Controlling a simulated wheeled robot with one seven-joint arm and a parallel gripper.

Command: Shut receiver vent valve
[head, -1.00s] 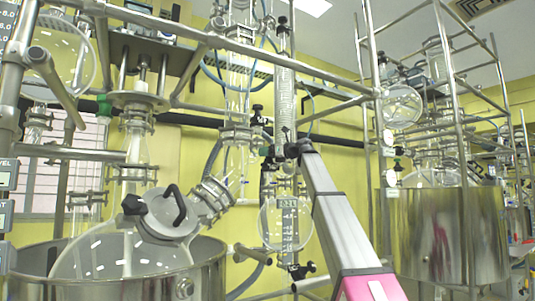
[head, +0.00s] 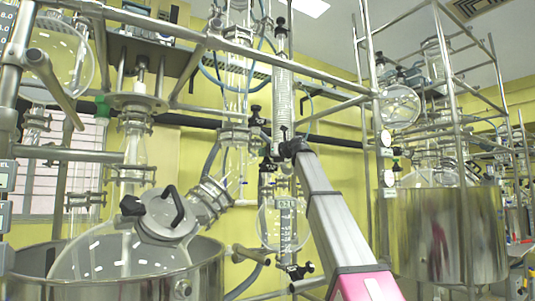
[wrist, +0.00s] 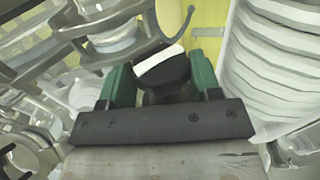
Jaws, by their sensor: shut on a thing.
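In the wrist view my gripper (wrist: 160,88) has its two green fingers on either side of a black valve knob (wrist: 168,76) with a pale strip along its top. The gripper is shut on this knob. In the head view my arm rises from the lower right to the glassware column above the round receiver flask (head: 268,225). The arm's end covers the knob there, and the fingers cannot be made out. How far the valve is turned cannot be told.
A ribbed white glass part (wrist: 275,65) stands close right of the gripper in the wrist view. Metal clamps and glass crowd its left. In the head view a large reactor vessel (head: 205,275) stands at left, a steel vessel (head: 430,235) at right, with frame rods between.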

